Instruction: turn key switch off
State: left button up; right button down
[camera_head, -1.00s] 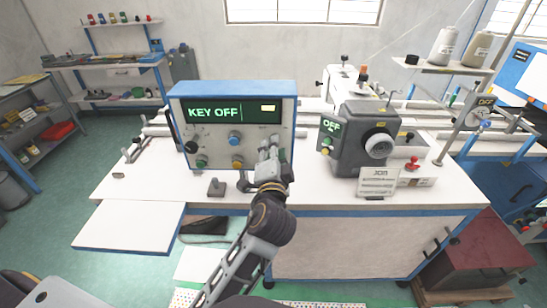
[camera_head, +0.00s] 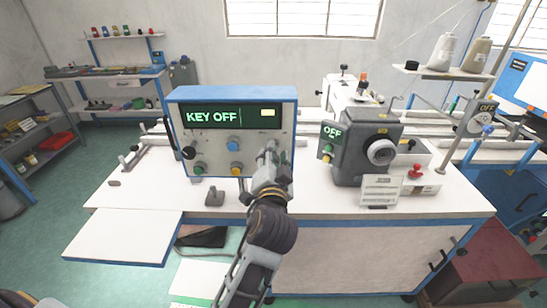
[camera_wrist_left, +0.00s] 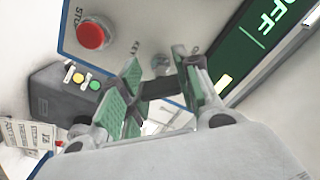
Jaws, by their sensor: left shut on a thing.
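The control box (camera_head: 180,128) stands on the white table, with a blue top and a green display (camera_head: 222,117) reading KEY OFF. My left gripper (camera_head: 268,157) is at the lower right of its front panel and hides the key switch in the head view. In the left wrist view, the silver key switch (camera_wrist_left: 160,63) sits beside the word KEY. There, my left gripper (camera_wrist_left: 158,84) has its green-padded fingers on either side of a dark piece, the key (camera_wrist_left: 156,90), and is shut on it. My right gripper is out of view.
A red STOP button (camera_wrist_left: 92,34) is near the key switch on the panel. A grey machine unit (camera_head: 362,150) with its own OFF display stands right of the box, with a small sign (camera_head: 380,190) in front. The table's left extension (camera_head: 125,238) is clear.

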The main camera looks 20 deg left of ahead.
pick_arm(q)
jog(key=o, duration=0.6)
jog(key=shift+f, duration=0.15)
jog(key=shift+o, duration=2.2)
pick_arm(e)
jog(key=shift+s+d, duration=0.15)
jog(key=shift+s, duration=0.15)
pick_arm(q)
jog(key=shift+r, duration=0.2)
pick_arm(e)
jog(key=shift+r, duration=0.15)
